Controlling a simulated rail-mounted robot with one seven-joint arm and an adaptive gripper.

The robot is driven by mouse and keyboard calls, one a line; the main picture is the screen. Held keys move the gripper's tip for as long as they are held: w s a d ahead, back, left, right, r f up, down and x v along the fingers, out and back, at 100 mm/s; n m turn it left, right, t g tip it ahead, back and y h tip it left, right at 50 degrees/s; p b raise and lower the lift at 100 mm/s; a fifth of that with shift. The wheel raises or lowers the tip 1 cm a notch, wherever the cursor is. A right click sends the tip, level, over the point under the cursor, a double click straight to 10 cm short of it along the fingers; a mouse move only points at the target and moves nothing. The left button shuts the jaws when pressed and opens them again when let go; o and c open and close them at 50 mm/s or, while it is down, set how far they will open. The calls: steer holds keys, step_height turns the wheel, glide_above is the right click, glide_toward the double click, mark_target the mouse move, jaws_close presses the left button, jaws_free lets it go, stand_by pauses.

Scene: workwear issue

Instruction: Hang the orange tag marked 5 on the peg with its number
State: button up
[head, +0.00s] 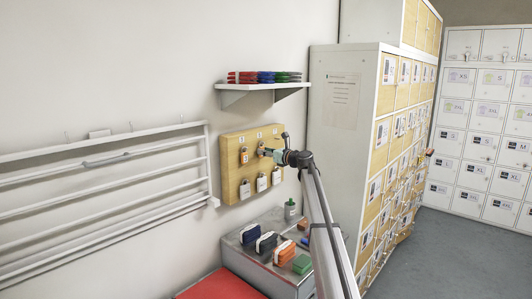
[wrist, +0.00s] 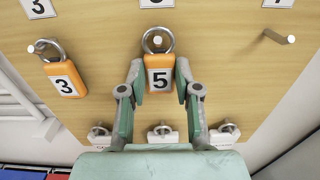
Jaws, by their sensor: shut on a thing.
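The orange tag marked 5 (wrist: 160,76), shaped like a padlock with a metal ring, is between the fingertips of my gripper (wrist: 158,84) in the wrist view. My gripper is shut on its sides. The tip of the middle peg (wrist: 156,41) shows inside the ring; how far the ring is over it I cannot tell. The label above this peg (wrist: 157,3) is cut off by the frame's top edge. In the head view my gripper (head: 268,152) is at the wooden board (head: 229,180), and the held tag is small there.
An orange tag marked 3 (wrist: 64,78) hangs on the left peg. The right peg (wrist: 291,39) is bare. White tags (wrist: 163,132) hang in a lower row. A shelf (head: 250,87) juts out above the board; a grey bench (head: 245,262) with coloured items stands below. Lockers (head: 340,120) stand right.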

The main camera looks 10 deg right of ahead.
stand_by(0.3)
steer(key=o, duration=1)
